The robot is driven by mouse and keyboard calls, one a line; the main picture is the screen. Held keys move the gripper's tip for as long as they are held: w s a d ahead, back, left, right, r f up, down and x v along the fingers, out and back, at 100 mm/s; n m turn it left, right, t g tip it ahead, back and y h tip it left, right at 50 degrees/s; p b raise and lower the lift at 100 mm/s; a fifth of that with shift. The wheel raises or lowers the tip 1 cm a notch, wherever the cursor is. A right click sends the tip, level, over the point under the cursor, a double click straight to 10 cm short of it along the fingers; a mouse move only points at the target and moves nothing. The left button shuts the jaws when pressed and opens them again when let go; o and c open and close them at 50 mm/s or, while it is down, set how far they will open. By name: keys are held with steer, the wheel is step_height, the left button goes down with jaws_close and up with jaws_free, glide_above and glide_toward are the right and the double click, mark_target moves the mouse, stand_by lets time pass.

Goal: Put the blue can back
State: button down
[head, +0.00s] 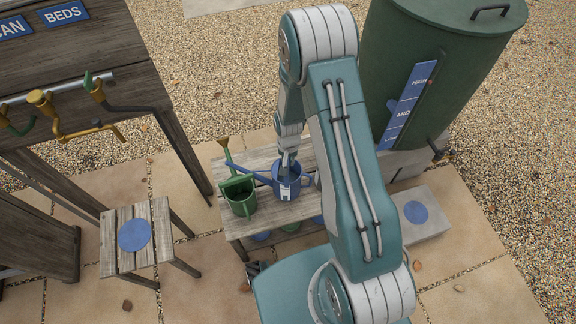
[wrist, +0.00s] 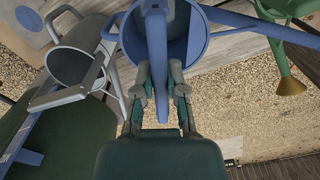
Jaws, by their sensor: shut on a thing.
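The blue watering can (head: 279,191) is at the slatted wooden bench, with its long spout pointing left past the green can. It also shows in the wrist view (wrist: 196,38), where its handle runs between my fingers. My gripper (head: 287,166) is over the can and shut on that handle; its fingers show in the wrist view (wrist: 161,94). I cannot tell whether the can's base touches the bench top. The green watering can (head: 239,197) stands just left of it, and its brass rose (wrist: 291,86) shows in the wrist view.
A grey can (wrist: 75,67) is close beside the blue one, hidden by my arm in the head view. A stool with a blue disc (head: 134,235) stands left. A grey block (head: 430,228) with a blue disc and a green barrel (head: 432,60) are right. Hooks (head: 42,98) hang upper left.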

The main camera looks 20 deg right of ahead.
mark_target(287, 188)
steer(key=shift+f, duration=1.5)
steer(key=c, duration=0.7)
jaws_free()
